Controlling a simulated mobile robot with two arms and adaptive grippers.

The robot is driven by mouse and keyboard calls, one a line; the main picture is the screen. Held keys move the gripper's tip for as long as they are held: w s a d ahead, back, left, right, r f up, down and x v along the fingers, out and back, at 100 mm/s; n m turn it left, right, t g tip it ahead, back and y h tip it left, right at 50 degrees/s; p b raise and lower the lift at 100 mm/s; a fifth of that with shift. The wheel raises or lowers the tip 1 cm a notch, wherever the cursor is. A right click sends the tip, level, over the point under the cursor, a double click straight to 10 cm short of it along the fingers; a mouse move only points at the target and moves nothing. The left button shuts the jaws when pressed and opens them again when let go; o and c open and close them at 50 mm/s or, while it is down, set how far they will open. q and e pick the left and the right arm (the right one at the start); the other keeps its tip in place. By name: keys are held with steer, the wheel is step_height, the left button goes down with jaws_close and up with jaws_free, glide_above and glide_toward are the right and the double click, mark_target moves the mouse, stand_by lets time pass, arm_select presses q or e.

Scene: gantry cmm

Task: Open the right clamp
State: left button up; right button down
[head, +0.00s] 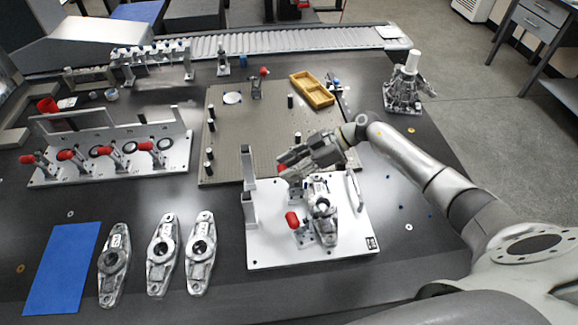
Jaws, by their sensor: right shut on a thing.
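A white fixture plate (268,250) lies on the dark table in the head view. A grey metal part (322,208) sits on it. A near clamp with a red handle (292,219) stands beside the part, its handle pointing up and left. My right gripper (287,164) reaches in from the right over the plate's far side. It is shut on another red clamp handle (282,168), of which only a bit shows at the fingertips. The gripper hides much of that clamp, and I cannot tell its arm's position. My left gripper is not in view.
Several grey metal parts (163,254) lie left of the plate, beside a blue mat (62,268). A rack with red-handled clamps (110,160) stands at left. A perforated plate (225,140) with a yellow tray (312,90) lies behind. Bare table shows at right.

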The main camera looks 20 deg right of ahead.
steer(key=shift+d+f, duration=0.2)
steer(key=shift+d, duration=0.1)
steer(key=c, duration=1.2)
jaws_free()
steer(key=shift+c, duration=0.2)
steer(key=shift+o, duration=0.2)
steer(key=shift+s+d, duration=0.1)
steer(key=shift+d, duration=0.05)
steer(key=v, duration=1.2)
